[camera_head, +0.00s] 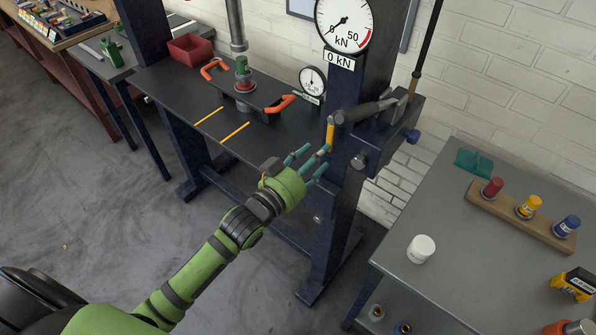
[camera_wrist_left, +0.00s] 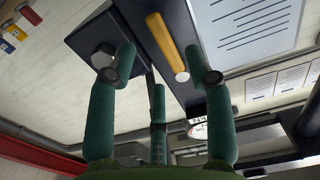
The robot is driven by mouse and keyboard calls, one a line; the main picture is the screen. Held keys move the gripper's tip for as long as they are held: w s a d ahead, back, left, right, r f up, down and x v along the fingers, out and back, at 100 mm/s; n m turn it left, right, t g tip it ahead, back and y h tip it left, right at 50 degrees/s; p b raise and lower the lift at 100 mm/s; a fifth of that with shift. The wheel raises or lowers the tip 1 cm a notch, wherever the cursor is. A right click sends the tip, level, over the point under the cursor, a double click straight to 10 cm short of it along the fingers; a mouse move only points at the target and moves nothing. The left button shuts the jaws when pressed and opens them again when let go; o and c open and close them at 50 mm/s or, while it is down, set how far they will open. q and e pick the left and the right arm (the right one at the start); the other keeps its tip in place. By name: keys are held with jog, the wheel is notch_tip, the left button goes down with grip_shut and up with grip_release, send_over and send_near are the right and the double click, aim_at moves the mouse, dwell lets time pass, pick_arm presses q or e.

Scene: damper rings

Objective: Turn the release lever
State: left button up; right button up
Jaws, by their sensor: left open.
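A yellow lever (camera_head: 330,131), which looks like the release lever, sits on the dark blue pump block (camera_head: 377,150) at the right post of the press. In the left wrist view the yellow lever (camera_wrist_left: 166,46) lies ahead, between the directions of the outer fingers. My left gripper (camera_head: 307,160) is open and empty, its teal fingers just below and left of the lever. They appear apart from it, though the exact gap is hard to judge. It also shows open in the left wrist view (camera_wrist_left: 158,75). My right gripper is not in view.
A round grey knob (camera_head: 358,161) is below the lever; a grey pump handle (camera_head: 375,108) is above right. The press bed (camera_head: 185,110) holds orange-handled tooling (camera_head: 281,104). The large gauge (camera_head: 344,24) reads about zero. A grey table (camera_head: 455,270) with bottles stands at right.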

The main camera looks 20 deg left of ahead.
pick_arm(q)
jog(key=v, duration=0.7)
jog(key=shift+s, duration=0.25)
jog(key=shift+r, duration=0.1)
jog(key=s+a+f+n+g+y+b, duration=0.1)
jog(key=s+a+f+g+y, duration=0.1)
jog(key=f, duration=1)
jog(key=s+a+f+g+y, duration=0.1)
jog(key=s+a+f+g, duration=0.15)
jog(key=f, duration=0.85)
jog(key=s+a+f+n+g+y+b, duration=0.1)
jog(key=s+a+f+g+y, duration=0.15)
jog(key=f, duration=0.95)
jog(key=s+f+g, duration=0.3)
jog(key=s+f, duration=0.4)
jog(key=s, duration=0.3)
jog(key=s+f+g+b, duration=0.1)
jog(key=s+f+g, duration=0.2)
jog(key=s+f, duration=0.4)
jog(key=s+f+g, duration=0.3)
jog(key=s+f, duration=0.4)
jog(key=s, duration=0.7)
jog(key=shift+m+y, duration=0.3)
jog(key=shift+y, duration=0.05)
